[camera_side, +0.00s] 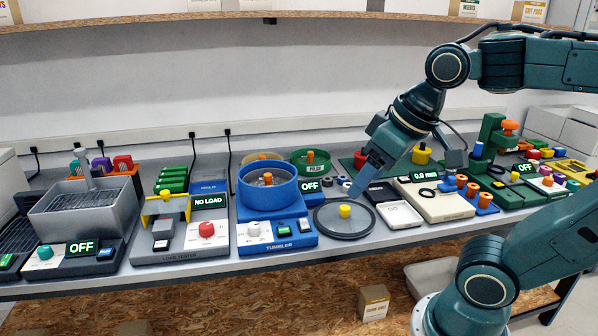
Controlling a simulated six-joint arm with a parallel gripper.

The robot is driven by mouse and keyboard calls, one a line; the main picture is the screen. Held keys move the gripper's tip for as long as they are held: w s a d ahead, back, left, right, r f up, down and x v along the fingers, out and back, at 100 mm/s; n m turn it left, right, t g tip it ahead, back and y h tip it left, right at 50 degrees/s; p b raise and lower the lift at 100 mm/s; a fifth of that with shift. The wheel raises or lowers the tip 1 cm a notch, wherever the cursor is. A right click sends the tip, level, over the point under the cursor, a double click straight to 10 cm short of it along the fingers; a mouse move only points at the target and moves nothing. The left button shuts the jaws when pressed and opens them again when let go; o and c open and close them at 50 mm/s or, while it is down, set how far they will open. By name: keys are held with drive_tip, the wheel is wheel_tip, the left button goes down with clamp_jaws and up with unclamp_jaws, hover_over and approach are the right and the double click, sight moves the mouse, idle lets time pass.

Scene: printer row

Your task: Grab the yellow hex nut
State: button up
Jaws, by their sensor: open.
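I cannot make out a piece that is clearly a yellow hex nut. Another yellow piece (421,155) shows on the green surface behind my gripper. My gripper (406,178) is open, above the bench near the white-lined tray (398,214) and the pale measuring device. Its left finger points down toward the right side of the disc. I see nothing held between the fingers.
The blue tumbler (268,184) stands left of the disc, with the grey load tester (172,232) and a grey basin (85,212) farther left. The pale device (440,202) and orange-topped pegs (473,190) crowd the right. A shelf (250,15) runs above.

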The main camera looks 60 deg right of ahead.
drive_tip(key=w+d+r+m+g, duration=0.1)
drive_tip(key=w+d+r+m, duration=0.15)
drive_tip(key=w, duration=0.65)
drive_tip(key=w+d+r+m+g, duration=0.2)
drive_tip(key=w+d, duration=0.1)
drive_tip(key=w, duration=0.6)
drive_tip(key=w+d+f+m+g, duration=0.1)
drive_tip(key=w+d+f+m, duration=0.1)
drive_tip(key=w+d+f, duration=0.3)
drive_tip(key=w+d+f+m+g, duration=0.1)
drive_tip(key=w+d+f, duration=0.4)
drive_tip(key=w, duration=0.6)
drive_tip(key=shift+d+f+m, duration=0.25)
drive_tip(key=shift+f+m, duration=0.1)
drive_tip(key=shift+m, duration=0.2)
drive_tip(key=shift+f, duration=4.3)
drive_tip(key=shift+s+a+f, duration=0.1)
drive_tip(key=shift+f, duration=2.5)
